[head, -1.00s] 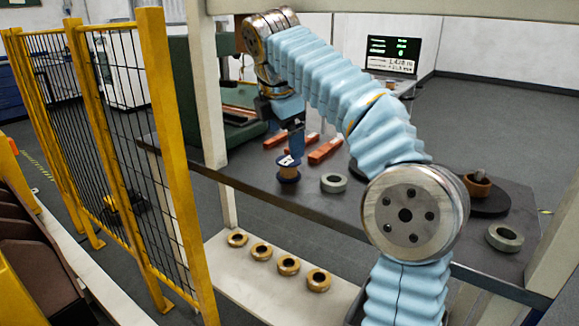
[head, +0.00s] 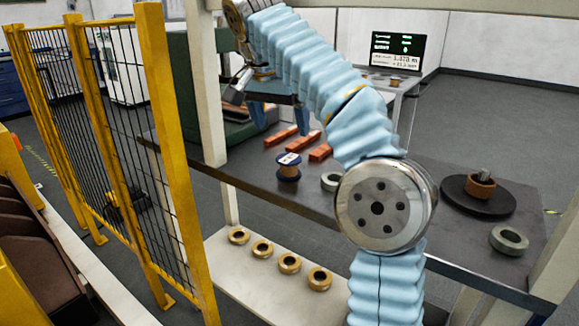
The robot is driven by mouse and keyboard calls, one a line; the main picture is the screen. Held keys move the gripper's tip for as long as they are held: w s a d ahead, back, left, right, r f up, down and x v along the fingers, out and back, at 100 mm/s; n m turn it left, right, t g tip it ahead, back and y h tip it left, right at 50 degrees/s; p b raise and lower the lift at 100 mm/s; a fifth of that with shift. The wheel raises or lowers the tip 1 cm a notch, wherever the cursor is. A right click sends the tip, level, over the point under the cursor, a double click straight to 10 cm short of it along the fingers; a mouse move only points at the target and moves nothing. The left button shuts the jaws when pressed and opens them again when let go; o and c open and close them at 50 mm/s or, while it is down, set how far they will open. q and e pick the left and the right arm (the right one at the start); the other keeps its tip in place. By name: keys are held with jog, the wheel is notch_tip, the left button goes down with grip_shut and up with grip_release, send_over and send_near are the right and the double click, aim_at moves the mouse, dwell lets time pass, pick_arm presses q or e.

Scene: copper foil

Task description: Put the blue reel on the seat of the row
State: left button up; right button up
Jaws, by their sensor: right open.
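The blue reel (head: 289,173), with blue flanges, a copper-coloured middle and a white label on top, stands upright on the dark bench (head: 245,180). My right gripper (head: 278,117) is open and empty, above and behind the reel and apart from it. Its two blue fingers are spread. A row of several gold-brown reels (head: 262,250) lies on the pale lower shelf (head: 237,272). I cannot make out a marked seat in that row. My left gripper is not in view.
Orange-red bars (head: 281,136) lie behind the reel. A grey ring (head: 330,181) lies to its right, partly behind my arm. A dark disc (head: 455,196) bears a brown pot (head: 481,186); another grey ring (head: 509,240) is nearby. A yellow mesh fence (head: 178,150) stands left.

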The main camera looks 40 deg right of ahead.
aim_at(289, 158)
jog(key=x, duration=1.1)
jog(key=shift+a+f, duration=0.1)
jog(key=shift+f, duration=0.35)
jog(key=shift+c, duration=0.2)
jog(key=c, duration=1.2)
jog(key=shift+r, duration=0.15)
